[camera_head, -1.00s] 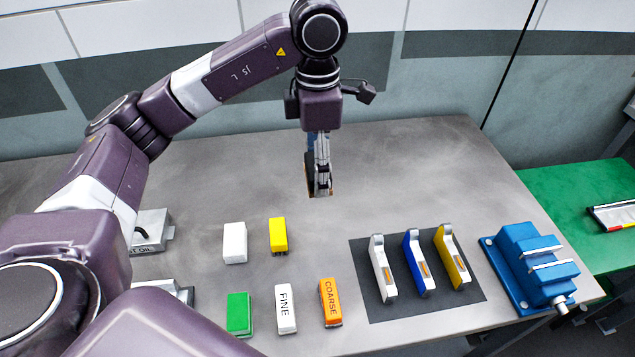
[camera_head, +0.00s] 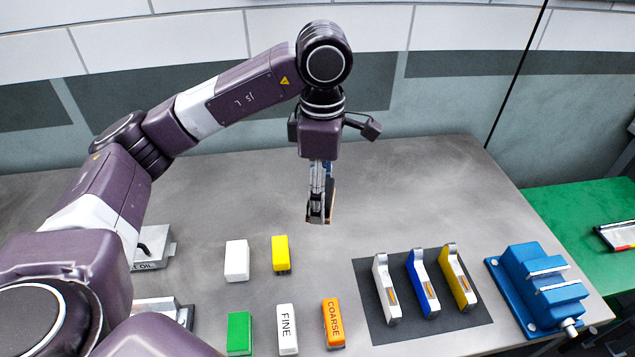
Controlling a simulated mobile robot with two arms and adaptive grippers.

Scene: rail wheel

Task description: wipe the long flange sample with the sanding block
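My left gripper (camera_head: 319,215) hangs above the table behind the rows of blocks, fingers pointing down. Its fingers are close together on a thin-looking tan and blue piece, apparently the sanding block (camera_head: 333,203), mostly hidden by the fingers. Three flange samples stand on a dark mat (camera_head: 376,334) to the right: a silver one (camera_head: 386,290), a blue one (camera_head: 422,285) and a yellow one (camera_head: 457,278). I cannot tell from their shapes which is the long one. The held piece is clear of all three. My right gripper is not in view.
White (camera_head: 237,261), yellow (camera_head: 281,254), green (camera_head: 239,333), FINE (camera_head: 287,329) and COARSE (camera_head: 333,323) blocks lie left of the mat. A blue vise (camera_head: 540,288) stands at the table's right edge. Metal boxes (camera_head: 155,247) sit at left. The table's back is bare.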

